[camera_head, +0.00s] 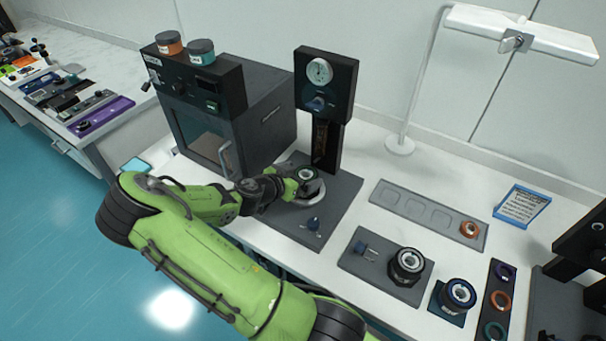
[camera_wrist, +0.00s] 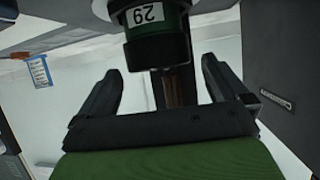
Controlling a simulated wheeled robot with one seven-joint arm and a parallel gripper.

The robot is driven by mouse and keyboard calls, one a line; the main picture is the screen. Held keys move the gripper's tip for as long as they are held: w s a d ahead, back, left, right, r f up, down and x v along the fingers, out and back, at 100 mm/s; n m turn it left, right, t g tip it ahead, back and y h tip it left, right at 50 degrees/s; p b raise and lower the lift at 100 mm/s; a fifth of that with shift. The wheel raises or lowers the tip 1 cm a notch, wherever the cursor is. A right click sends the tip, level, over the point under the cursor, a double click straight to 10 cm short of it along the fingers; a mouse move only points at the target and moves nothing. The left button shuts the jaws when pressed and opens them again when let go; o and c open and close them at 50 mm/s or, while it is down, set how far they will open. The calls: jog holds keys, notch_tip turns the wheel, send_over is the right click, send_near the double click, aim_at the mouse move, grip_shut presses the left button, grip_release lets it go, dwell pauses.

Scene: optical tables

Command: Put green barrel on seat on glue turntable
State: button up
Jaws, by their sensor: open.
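The green barrel (camera_head: 308,175), a short dark cylinder with a pale top ring, stands upright on the round seat (camera_head: 316,199) of the glue turntable (camera_head: 335,215). In the wrist view the barrel (camera_wrist: 172,42) shows dark green with a black lower rim and a white number label; its top is cut off by the frame edge. My gripper (camera_head: 287,188) is at the left side of the barrel. In the wrist view its two fingers (camera_wrist: 158,72) are spread apart, with the barrel ahead between their tips. The gripper hides part of the seat.
A column with a dial gauge (camera_head: 319,72) rises behind the seat. A dark oven-like box (camera_head: 215,110) stands left, with two jars on top. Right are a tray (camera_head: 412,207) with an orange ring, a plate with a black cylinder (camera_head: 407,264), another cylinder (camera_head: 457,295) and a lamp (camera_head: 520,35).

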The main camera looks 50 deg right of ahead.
jog(key=s+a+r+n+t+y, duration=0.1)
jog(key=s+a+r+n+y, duration=0.25)
jog(key=a, duration=0.75)
jog(key=w+a+r+n+y, duration=0.15)
jog(key=a+r+y, duration=0.35)
jog(key=a, duration=0.5)
jog(key=s+a+r+n+t+y, duration=0.4)
jog(key=s+a+r+n, duration=0.7)
jog(key=a+n, duration=0.1)
jog(key=shift+s+n+t, duration=0.2)
jog(key=shift+n+t, duration=0.2)
jog(key=shift+n, duration=0.2)
jog(key=shift+r, duration=0.1)
jog(key=shift+c, duration=0.2)
